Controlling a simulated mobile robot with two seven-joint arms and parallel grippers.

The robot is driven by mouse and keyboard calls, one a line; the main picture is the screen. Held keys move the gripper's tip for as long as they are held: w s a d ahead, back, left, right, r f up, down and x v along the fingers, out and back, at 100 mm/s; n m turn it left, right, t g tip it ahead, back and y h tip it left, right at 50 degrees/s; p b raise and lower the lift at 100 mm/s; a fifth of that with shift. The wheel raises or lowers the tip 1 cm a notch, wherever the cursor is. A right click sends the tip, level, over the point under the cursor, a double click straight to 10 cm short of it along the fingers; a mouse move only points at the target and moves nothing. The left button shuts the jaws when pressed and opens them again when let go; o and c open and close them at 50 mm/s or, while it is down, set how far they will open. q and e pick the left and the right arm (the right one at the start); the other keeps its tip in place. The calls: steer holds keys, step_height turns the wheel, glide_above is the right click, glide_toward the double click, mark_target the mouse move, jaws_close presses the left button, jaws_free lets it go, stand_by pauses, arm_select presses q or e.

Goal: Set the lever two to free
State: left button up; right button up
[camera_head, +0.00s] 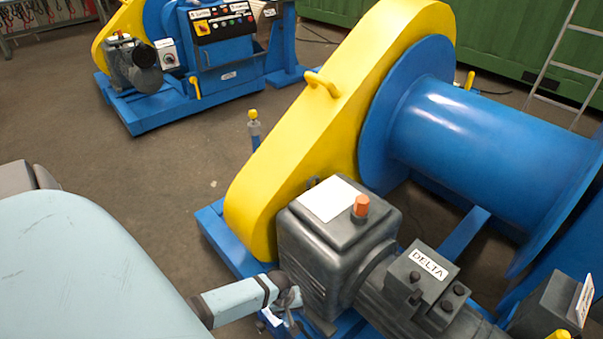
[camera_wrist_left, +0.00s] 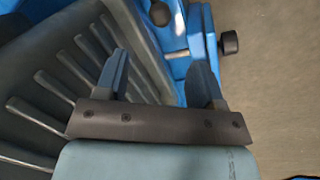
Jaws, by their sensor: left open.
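In the left wrist view, a short metal rod lever with a round black knob (camera_wrist_left: 229,42) sticks out from a blue frame. A second black knob (camera_wrist_left: 160,13) stands at the top of that view. No label shows which is lever two, and no free mark is legible. My left gripper (camera_wrist_left: 160,75) is open and empty, its two blue-grey fingers apart, with the rod beyond the right finger. In the head view my left gripper (camera_head: 290,304) is small beside the lower left side of the dark gearbox (camera_head: 310,262), which stands close to it. My right gripper is not in view.
The yellow chain guard (camera_head: 300,130) and blue drum (camera_head: 480,140) rise behind the gearbox. The DELTA motor box (camera_head: 424,279) is to its right. A yellow-topped post (camera_head: 253,118) stands beyond the guard. A second machine (camera_head: 215,50) is at the back. Floor is clear on the left.

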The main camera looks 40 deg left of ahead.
mark_target(298, 324)
arm_select(q)
steer(key=f+b, duration=0.1)
steer(key=f, duration=0.1)
steer(key=f+b, duration=0.1)
steer(key=f, duration=0.2)
steer(key=w+d+f+b, duration=0.1)
steer(key=f, duration=0.2)
steer(key=shift+b, duration=0.4)
steer(key=shift+w+d+f+b, duration=0.15)
steer(key=shift+f+b, duration=0.2)
steer(key=shift+f, duration=0.3)
steer(key=shift+w+f+b, duration=0.1)
steer(key=shift+f+b, duration=0.25)
steer(key=shift+f, duration=0.25)
steer(key=shift+w+d+f+b, duration=0.15)
steer(key=shift+f+b, duration=0.2)
steer(key=shift+f, duration=0.4)
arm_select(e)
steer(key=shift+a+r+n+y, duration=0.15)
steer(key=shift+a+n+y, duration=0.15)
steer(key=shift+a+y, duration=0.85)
